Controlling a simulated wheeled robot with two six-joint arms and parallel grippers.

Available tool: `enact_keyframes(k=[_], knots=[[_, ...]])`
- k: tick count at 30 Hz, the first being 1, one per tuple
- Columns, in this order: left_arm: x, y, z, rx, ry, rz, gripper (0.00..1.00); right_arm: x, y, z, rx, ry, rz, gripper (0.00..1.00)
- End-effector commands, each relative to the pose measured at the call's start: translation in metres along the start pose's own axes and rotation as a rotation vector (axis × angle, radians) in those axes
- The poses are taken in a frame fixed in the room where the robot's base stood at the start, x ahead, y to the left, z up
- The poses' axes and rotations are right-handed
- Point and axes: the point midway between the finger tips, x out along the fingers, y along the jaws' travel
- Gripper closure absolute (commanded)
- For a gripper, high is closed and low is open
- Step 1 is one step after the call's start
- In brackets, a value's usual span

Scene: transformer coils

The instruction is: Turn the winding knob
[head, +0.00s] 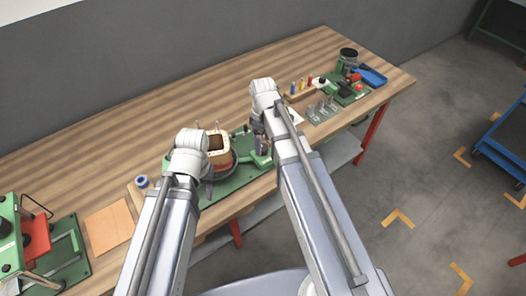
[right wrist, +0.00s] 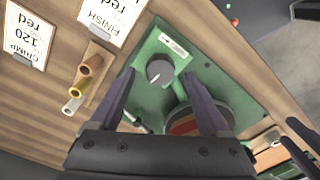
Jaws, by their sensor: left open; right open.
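The winding knob (right wrist: 160,70) is a dark round knob with a white pointer line, on the green base (right wrist: 225,80) of the winding machine beside a small white label. In the right wrist view my right gripper (right wrist: 159,76) is open, with one dark finger on each side of the knob; I cannot tell whether either finger touches it. In the head view my right gripper (head: 262,147) is low over the right end of the green base, and the knob is hidden there. My left gripper (head: 208,187) is open at the front of the machine, near the coil (head: 219,155).
Printed cards (right wrist: 113,18) and a wooden block with coloured tubes (right wrist: 88,70) lie beside the machine. A red-green press (head: 35,240) stands at the left end of the bench (head: 150,110), and a blue tray (head: 372,77) at the far right. The bench behind the machine is clear.

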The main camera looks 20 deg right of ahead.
Motion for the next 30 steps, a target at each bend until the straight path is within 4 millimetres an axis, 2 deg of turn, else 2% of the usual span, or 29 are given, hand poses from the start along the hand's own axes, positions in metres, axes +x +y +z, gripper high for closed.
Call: enact_keyframes(k=[1, 5, 16, 30], knots=[[0.013, 0.001, -0.001, 0.0, 0.0, 0.0, 0.51, 0.013, 0.0, 0.0, 0.0, 0.0, 0.0, 0.2], [0.023, 0.002, -0.001, 0.0, 0.0, 0.0, 0.51, 0.024, 0.0, 0.0, 0.0, 0.0, 0.0, 0.2], [0.025, 0.002, -0.001, 0.0, 0.0, 0.0, 0.51, 0.025, 0.0, 0.0, 0.0, 0.0, 0.0, 0.21], [0.025, 0.002, -0.001, 0.0, 0.0, 0.0, 0.51, 0.025, 0.0, 0.0, 0.0, 0.0, 0.0, 0.74]])
